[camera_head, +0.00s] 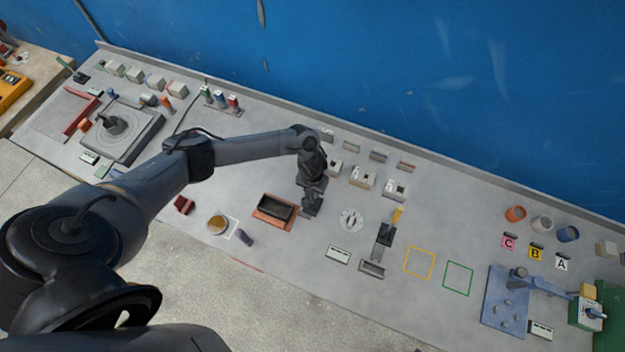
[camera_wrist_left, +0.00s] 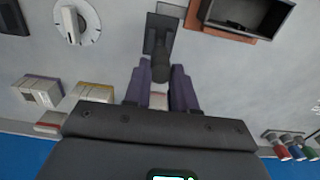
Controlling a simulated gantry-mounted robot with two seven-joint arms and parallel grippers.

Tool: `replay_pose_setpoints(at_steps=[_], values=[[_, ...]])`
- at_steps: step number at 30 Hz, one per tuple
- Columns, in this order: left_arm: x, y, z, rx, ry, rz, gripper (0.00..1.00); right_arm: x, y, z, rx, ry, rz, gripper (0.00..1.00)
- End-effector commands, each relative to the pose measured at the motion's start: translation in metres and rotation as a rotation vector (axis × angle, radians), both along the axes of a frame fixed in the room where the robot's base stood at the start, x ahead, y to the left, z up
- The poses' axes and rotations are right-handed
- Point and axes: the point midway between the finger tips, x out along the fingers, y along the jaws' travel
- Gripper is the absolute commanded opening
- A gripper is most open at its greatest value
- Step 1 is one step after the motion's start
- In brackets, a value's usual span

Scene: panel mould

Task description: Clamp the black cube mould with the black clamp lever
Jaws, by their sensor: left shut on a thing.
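The black mould (camera_head: 273,209) is an open, oblong dark box on an orange-brown base. It also shows at the top right of the left wrist view (camera_wrist_left: 249,14). The black clamp lever (camera_head: 313,207) is a dark handle on a flat dark plate, just right of the mould. My left gripper (camera_head: 312,190) points down over it. In the left wrist view the left gripper (camera_wrist_left: 158,82) is shut on the dark handle of the lever (camera_wrist_left: 160,42). The gripper partly hides the lever in the head view. My right gripper is not in view.
Small pale blocks (camera_head: 362,179) stand in a row behind my gripper. Yellow (camera_head: 419,262) and green (camera_head: 457,276) outlines mark bare table. A blue wall rises behind.

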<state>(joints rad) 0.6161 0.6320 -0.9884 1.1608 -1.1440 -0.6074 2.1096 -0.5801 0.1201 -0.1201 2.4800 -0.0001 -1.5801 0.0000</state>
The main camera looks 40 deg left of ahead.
Motion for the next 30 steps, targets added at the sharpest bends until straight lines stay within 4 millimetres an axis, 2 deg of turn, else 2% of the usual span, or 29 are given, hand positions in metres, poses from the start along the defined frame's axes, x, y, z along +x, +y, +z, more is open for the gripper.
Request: replay_pose_setpoints(at_steps=[16,30], values=[[-0.005,-0.002,0.000,-0.002,0.005,-0.004,0.00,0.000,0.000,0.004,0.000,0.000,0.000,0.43],[-0.019,-0.008,-0.002,-0.001,0.006,-0.005,0.00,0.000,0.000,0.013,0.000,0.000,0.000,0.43]])
